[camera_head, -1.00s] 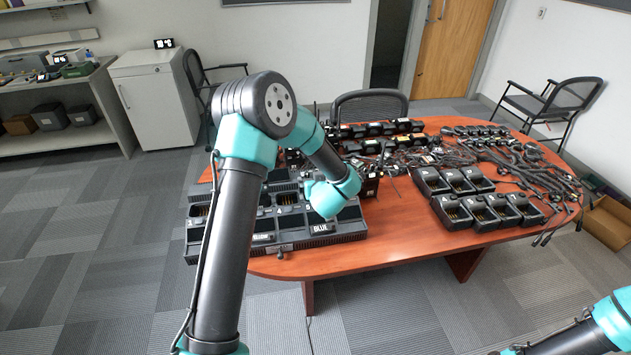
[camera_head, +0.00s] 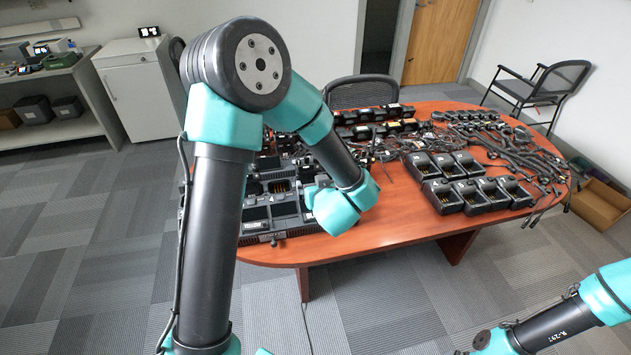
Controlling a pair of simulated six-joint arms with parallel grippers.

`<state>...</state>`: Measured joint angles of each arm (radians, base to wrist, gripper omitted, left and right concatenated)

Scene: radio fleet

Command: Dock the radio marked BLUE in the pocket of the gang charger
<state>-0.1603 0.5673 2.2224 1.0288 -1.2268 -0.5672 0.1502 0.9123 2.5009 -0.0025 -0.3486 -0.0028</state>
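The gang charger (camera_head: 272,236) is a long dark unit on the near left of the table. The end to the right of that label is partly covered by my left wrist. An empty-looking pocket with gold contacts shows near its middle. My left arm reaches across the charger, with the wrist over its right part. My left gripper is hidden behind the wrist, so what it holds cannot be seen. I cannot make out a radio marked BLUE. My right arm enters at the lower right, and its gripper is not visible.
The wooden table (camera_head: 390,236) has bare surface at its front. Several single black chargers (camera_head: 475,196) stand right of centre. Tangled cables (camera_head: 515,150) cover the right side. More dark charger rows (camera_head: 380,130) stand at the back. Chairs stand behind the table.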

